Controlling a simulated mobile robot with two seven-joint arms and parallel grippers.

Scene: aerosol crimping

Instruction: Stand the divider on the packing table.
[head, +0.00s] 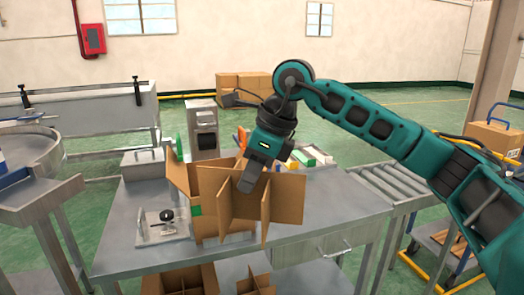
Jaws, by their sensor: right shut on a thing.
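The divider (285,198) is a set of crossed brown cardboard panels. It hangs upright at the front of the grey packing table (120,235). My right gripper (249,178) points down and is shut on the divider's upper part near where its panels cross. The gripper covers part of the divider. I cannot tell whether the divider's lower edge touches the table. An open cardboard carton (182,178) stands just behind and left of the divider, which partly hides it. My left gripper is not in view.
A small fixture with a black knob (167,215) sits on the table left of the carton. A grey box (142,163) and a machine (203,130) stand behind. A roller conveyor (375,185) adjoins at right. Another carton (185,280) and divider (257,284) are below.

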